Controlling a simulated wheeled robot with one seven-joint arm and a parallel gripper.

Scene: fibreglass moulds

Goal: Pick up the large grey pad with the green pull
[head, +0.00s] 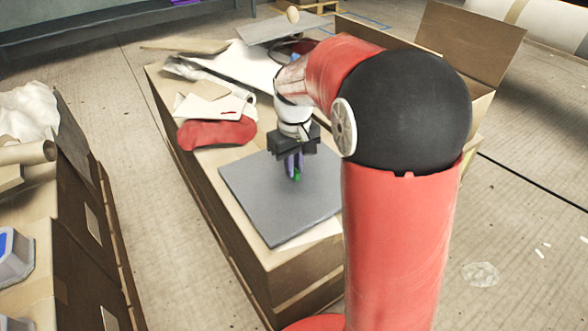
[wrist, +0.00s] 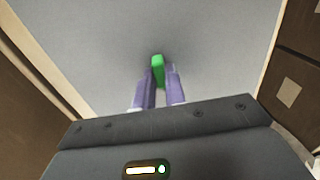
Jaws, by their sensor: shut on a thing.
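The large grey pad (head: 262,204) lies flat on a cardboard box in the head view, and its grey face fills most of the wrist view (wrist: 90,60). The green pull (wrist: 157,68) stands up from the pad between the purple fingers of my gripper (wrist: 160,80). My gripper, also in the head view (head: 295,174), points down over the pad and is shut on the green pull. In the head view only a little of the pull (head: 297,177) shows. My arm hides the pad's right edge.
The cardboard box (head: 278,262) bears the pad near its front end. A red cushion-like piece (head: 215,134) and white sheets (head: 225,106) lie behind the pad. An open carton (head: 478,100) stands at the back right. Another box (head: 75,250) stands at the left, across a floor gap.

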